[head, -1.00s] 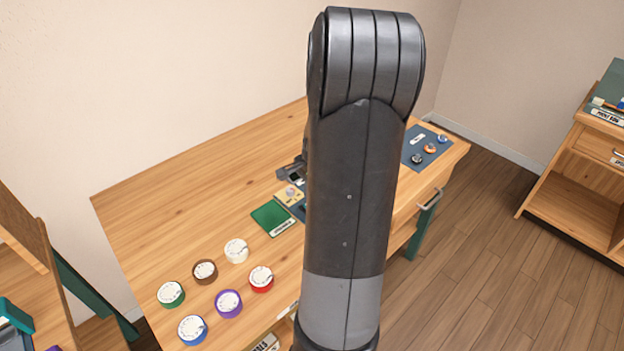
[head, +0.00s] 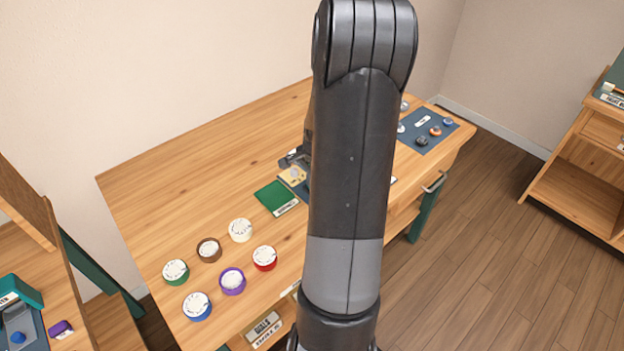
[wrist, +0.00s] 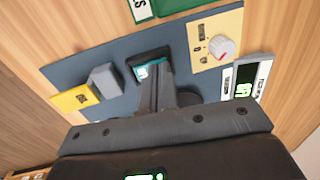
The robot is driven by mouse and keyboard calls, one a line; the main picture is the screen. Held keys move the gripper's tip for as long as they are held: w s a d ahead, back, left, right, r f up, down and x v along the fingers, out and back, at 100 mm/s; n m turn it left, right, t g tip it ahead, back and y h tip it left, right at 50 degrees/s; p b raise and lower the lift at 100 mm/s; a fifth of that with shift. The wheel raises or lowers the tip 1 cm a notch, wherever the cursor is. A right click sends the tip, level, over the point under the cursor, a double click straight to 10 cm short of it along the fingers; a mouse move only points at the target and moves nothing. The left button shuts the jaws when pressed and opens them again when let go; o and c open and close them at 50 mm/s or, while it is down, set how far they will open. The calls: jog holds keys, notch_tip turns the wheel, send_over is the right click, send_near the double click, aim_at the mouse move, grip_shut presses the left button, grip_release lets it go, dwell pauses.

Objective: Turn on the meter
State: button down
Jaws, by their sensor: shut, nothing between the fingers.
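In the wrist view, my gripper (wrist: 165,88) is shut and empty, its fingers over a blue-grey mat (wrist: 118,48). The fingertips overlap the lower part of a small dark box with a teal face (wrist: 150,68); I cannot tell whether they touch it. A device with a green display (wrist: 243,88) stands to the right. A cream panel (wrist: 205,30) with a white and red knob (wrist: 221,48) is above it. I cannot tell which of these is the meter. In the head view my arm hides most of this area; the cream panel (head: 293,175) partly shows.
In the head view, several coloured dials, including a red one (head: 264,258), stand left on the wooden table (head: 200,180). A green pad (head: 275,197) lies between. Another mat (head: 432,141) is right.

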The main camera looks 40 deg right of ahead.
jog(key=shift+w+a+f+g, duration=0.2)
jog(key=shift+f+g, duration=0.4)
jog(key=shift+g, duration=0.4)
jog(key=shift+w+g, duration=0.1)
jog(key=shift+g, duration=0.3)
jog(key=shift+w+d+f, duration=0.1)
jog(key=shift+s+d, duration=0.15)
jog(key=shift+s, duration=0.75)
jog(key=w+r, duration=0.3)
jog(key=r, duration=1.2)
jog(key=shift+w, duration=0.3)
jog(key=shift+r, duration=0.1)
